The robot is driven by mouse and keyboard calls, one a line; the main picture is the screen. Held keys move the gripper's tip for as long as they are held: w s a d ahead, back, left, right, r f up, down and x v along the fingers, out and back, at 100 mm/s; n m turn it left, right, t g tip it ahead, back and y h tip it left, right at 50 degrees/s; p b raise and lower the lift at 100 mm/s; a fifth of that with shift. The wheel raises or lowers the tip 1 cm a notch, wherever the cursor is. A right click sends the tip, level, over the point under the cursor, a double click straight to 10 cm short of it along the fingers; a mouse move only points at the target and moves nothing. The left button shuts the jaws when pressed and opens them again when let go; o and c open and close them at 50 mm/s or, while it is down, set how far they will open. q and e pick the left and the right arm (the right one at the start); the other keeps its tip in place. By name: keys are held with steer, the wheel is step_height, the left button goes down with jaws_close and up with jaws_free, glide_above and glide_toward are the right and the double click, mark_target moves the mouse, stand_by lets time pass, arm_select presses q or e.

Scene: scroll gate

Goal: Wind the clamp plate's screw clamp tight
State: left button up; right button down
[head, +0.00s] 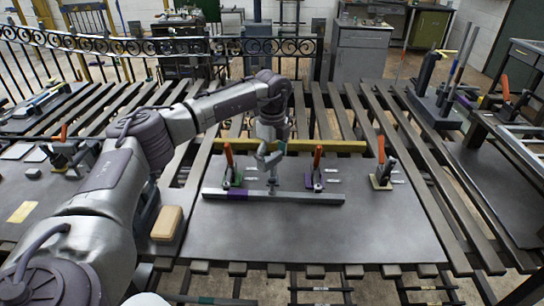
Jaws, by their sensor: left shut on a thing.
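The clamp plate (320,235) is a wide dark grey plate lying on the slats in the middle of the head view. A grey bar (300,196) lies across it. My left gripper (269,163) points down over the plate, between two toggle clamps with orange handles. It is shut on the top of the screw clamp (272,182), a small grey upright just above the bar. The fingers hide most of its handle, and I cannot tell how tight it is. My right gripper is not in view.
A third clamp (381,181) stands farther right. A tan block (167,222) lies at the left. The plate's front is clear. A black railing (250,47) runs behind.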

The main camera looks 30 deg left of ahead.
arm_select(q)
steer(key=m, duration=0.5)
steer(key=shift+r+m, duration=0.1)
steer(key=shift+m, duration=0.2)
steer(key=m, duration=0.6)
steer(key=shift+w, duration=0.1)
steer(key=m, duration=0.6)
steer(key=shift+m, duration=0.3)
steer(key=m, duration=0.5)
steer(key=shift+r+b, duration=0.15)
steer(key=shift+b, duration=0.2)
steer(key=shift+w+m, duration=0.1)
steer(key=shift+m, duration=0.2)
steer(key=o, duration=1)
